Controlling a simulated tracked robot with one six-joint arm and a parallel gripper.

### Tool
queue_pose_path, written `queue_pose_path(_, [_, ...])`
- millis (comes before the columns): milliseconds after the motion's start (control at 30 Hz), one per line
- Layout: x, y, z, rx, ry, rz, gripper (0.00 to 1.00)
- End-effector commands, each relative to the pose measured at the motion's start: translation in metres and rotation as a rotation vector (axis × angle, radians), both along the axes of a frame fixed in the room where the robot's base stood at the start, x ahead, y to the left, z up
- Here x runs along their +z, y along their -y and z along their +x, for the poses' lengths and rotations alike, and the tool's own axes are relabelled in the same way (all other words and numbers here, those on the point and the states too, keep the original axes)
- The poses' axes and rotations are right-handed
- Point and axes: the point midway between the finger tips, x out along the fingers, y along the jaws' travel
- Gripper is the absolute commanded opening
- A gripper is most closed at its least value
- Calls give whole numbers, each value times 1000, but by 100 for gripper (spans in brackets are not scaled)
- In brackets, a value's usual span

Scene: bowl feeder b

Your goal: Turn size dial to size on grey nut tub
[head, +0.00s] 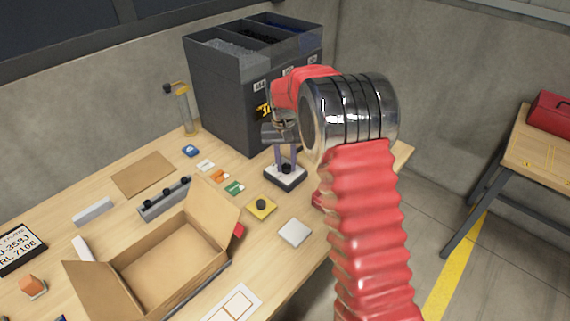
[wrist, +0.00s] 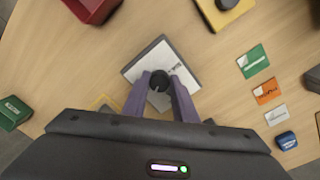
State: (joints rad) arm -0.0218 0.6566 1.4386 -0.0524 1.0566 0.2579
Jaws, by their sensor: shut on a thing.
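The size dial is a black knob (wrist: 159,79) on a white-topped box with dark sides (head: 284,181). My gripper (head: 286,161) points down at it, with its two purple-grey fingers shut on the knob from both sides. In the wrist view my gripper (wrist: 160,84) covers part of the dial face, and the marks there are too small to read. The dark grey tub unit (head: 228,95) stands at the back with grey nuts (head: 222,45) in its left compartment. Its small white labels are not readable from here.
A yellow box with a black knob (head: 261,207) sits left of the dial. Small coloured cards (head: 219,176), an open cardboard box (head: 175,257) and a pale square block (head: 295,233) lie on the bench. A glass tube stand (head: 186,112) is near the tubs.

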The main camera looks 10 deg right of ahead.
Motion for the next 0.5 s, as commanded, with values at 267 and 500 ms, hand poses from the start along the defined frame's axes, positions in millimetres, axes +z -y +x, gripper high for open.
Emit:
queue_pose_path(267, [-1,-2,-2,-250,-9,0,3])
queue_pose_path(500, [-1,-2,-1,-404,-9,-1,3])
